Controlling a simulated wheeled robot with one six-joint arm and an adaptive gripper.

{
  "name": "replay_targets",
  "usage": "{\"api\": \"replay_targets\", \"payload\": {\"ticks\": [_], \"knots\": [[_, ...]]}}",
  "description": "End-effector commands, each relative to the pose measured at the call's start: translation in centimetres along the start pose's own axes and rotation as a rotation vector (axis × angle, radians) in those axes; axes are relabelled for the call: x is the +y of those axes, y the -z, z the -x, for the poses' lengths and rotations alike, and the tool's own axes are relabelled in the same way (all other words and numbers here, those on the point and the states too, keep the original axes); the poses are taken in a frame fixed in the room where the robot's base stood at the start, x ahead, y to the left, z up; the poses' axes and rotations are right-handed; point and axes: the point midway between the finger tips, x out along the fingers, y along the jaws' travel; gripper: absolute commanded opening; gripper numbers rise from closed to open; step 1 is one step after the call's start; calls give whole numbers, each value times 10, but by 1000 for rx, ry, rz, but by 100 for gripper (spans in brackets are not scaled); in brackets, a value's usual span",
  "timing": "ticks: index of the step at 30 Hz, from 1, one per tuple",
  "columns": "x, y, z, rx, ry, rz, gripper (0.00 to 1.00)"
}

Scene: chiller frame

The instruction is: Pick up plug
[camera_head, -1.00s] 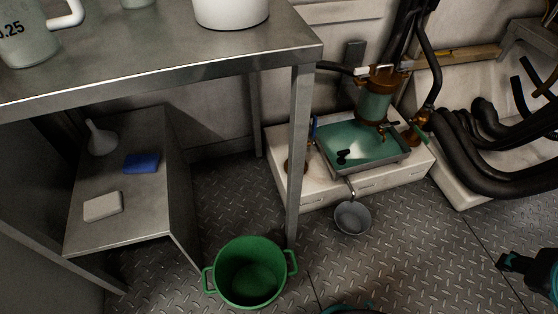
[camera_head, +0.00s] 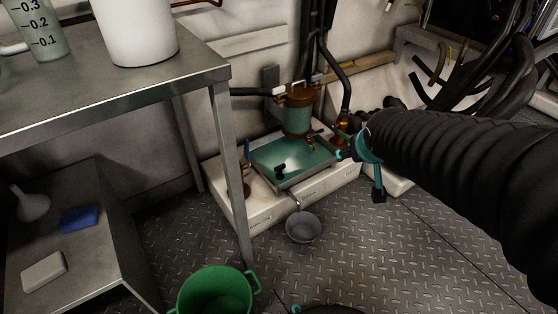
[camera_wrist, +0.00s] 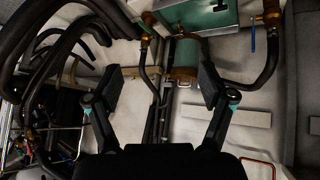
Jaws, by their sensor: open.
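A small black object (camera_head: 280,169), which looks like the plug, sits in the shallow metal tray (camera_head: 291,183) of green liquid. It is too small to make out its shape. In the wrist view a dark bit (camera_wrist: 219,6) shows in the tray at the top edge. My gripper (camera_head: 362,172) is at the right of the tray in the head view, apart from the black object, and my arm hides what lies behind it. In the wrist view my gripper (camera_wrist: 162,84) has its two fingers wide apart with nothing between them.
A copper-banded cylinder (camera_head: 299,112) with pipes stands behind the tray. A grey bowl (camera_head: 302,228) hangs below the tray's front. A metal table (camera_head: 150,88) and a green bucket (camera_head: 215,291) are at left. Black hoses (camera_wrist: 45,45) crowd the wrist view's left.

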Motion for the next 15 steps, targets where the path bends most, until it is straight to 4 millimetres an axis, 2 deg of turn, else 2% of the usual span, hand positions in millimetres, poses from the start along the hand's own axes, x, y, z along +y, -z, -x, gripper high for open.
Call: {"api": "replay_targets", "payload": {"ticks": [1, 7, 11, 15], "knots": [[-1, 6, -22, 13, 3, 20, 81], [-11, 32, -97, 113, 38, 96, 81], [-22, 40, -145, 179, 74, 141, 81], [-41, 40, -195, 247, 141, 183, 81]]}}
